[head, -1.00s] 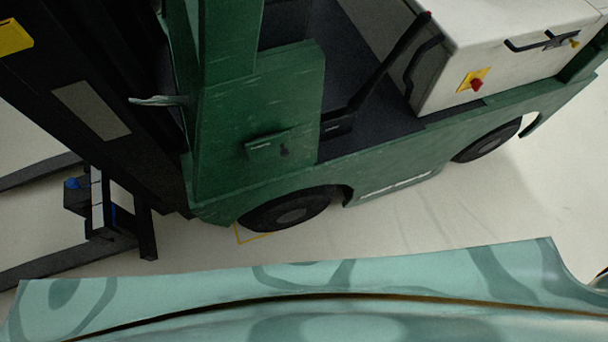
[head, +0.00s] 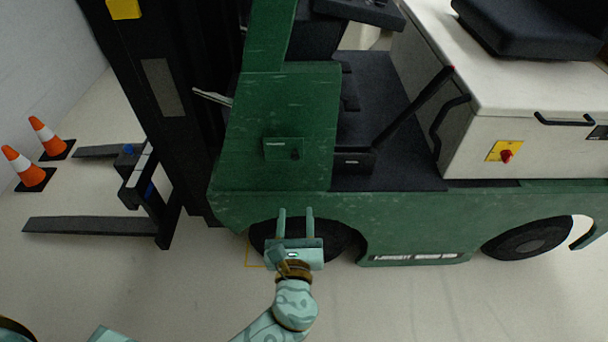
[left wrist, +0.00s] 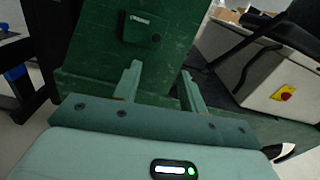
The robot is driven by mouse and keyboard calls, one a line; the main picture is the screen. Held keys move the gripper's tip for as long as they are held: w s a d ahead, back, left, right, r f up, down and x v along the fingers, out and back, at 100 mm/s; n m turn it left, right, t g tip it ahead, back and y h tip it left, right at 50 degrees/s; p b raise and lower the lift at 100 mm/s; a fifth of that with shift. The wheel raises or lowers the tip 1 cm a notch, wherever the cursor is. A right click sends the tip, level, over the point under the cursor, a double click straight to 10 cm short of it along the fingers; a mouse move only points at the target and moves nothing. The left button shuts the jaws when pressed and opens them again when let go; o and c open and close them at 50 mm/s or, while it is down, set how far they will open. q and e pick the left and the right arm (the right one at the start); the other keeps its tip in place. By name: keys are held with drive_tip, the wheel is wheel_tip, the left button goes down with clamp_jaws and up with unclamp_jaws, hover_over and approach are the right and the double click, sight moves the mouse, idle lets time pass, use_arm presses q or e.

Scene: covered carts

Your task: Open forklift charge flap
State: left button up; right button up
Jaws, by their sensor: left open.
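The green forklift (head: 420,215) stands ahead of me. Its charge flap (head: 283,149), a small green panel with a dark round spot at its right, is on the front side body and looks shut. The flap also shows in the left wrist view (left wrist: 139,28), beyond the fingers. My left gripper (head: 296,212) is open and empty, its two fingers pointing up toward the flap. It is below the flap and apart from it, in front of the front wheel (head: 335,243) in the picture. It also shows in the left wrist view (left wrist: 160,82). My right gripper is not in view.
The dark mast (head: 165,100) and forks (head: 90,226) are at the left. Two orange cones (head: 28,172) stand at the far left. A black lever (head: 410,110) and a cream housing with a red switch (head: 505,155) are at the right. The floor in front is clear.

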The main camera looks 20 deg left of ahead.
use_arm(q)
drive_tip(key=b, duration=0.3)
approach(295, 158)
drive_tip(key=shift+m, duration=0.4)
drive_tip(key=x, duration=0.7)
drive_tip(key=shift+w+f, duration=0.1)
drive_tip(key=shift+w+a, duration=0.15)
drive_tip(key=shift+w, duration=0.35)
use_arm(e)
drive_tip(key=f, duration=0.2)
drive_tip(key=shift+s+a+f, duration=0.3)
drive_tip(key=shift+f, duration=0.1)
use_arm(q)
clamp_jaws()
